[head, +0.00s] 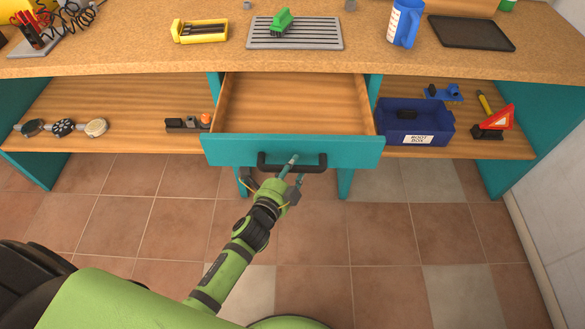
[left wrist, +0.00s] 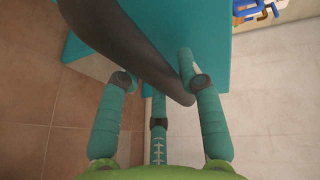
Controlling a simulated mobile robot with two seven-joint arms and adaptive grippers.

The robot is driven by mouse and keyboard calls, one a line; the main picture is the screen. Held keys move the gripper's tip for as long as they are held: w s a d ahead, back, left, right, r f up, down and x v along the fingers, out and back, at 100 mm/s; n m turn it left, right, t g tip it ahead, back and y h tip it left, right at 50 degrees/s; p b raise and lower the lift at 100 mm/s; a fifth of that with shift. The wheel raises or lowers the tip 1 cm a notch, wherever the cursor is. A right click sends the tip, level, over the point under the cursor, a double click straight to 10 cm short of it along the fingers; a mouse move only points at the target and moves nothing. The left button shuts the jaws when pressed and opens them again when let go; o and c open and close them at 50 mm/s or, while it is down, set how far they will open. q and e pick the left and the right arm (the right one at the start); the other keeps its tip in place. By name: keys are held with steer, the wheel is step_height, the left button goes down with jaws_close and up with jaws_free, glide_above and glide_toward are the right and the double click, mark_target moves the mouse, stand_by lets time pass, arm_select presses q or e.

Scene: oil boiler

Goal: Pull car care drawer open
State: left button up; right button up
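The car care drawer (head: 230,148) is a wooden tray with a teal front, in the middle under the bench. It stands out from the bench, with its inside visible and empty. Its dark bar handle (head: 316,167) is on the front; in the left wrist view the handle (left wrist: 125,45) crosses close before the fingers. My left gripper (head: 293,172) is at the handle, one finger reaching over the bar. Its fingers (left wrist: 158,95) are spread apart around the bar; the bar hides some fingertips, so I cannot tell whether they touch it. My right gripper is not in view.
A blue box (head: 395,137) and a red warning triangle (head: 498,118) sit on the right shelf. The tiled floor in front is clear.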

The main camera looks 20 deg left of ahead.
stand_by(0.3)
arm_select(q)
steer(key=shift+s, duration=0.2)
steer(key=v, duration=1.1)
steer(key=shift+s, duration=0.35)
steer(key=s+a+f+n+g+y+p, duration=0.1)
steer(key=s+f+n+g, duration=0.35)
steer(key=f, duration=0.85)
steer(key=s+f+n+g, duration=0.3)
steer(key=s+f, duration=0.3)
steer(key=f, duration=0.6)
steer(key=s+a+f+n+g, duration=0.1)
steer(key=s+f+n+g, duration=0.1)
steer(key=s+f, duration=0.2)
steer(key=s+a+f+n+g, duration=0.2)
steer(key=s+f+n, duration=0.1)
steer(key=s, duration=0.7)
steer(key=s+a+f+n+g+y+p, duration=0.1)
steer(key=s+a+f+n+g, duration=0.1)
steer(key=s+f, duration=0.4)
steer(key=shift+s+a+n+g, duration=0.1)
steer(key=shift+s+n+g, duration=0.45)
steer(key=shift+s+n, duration=0.2)
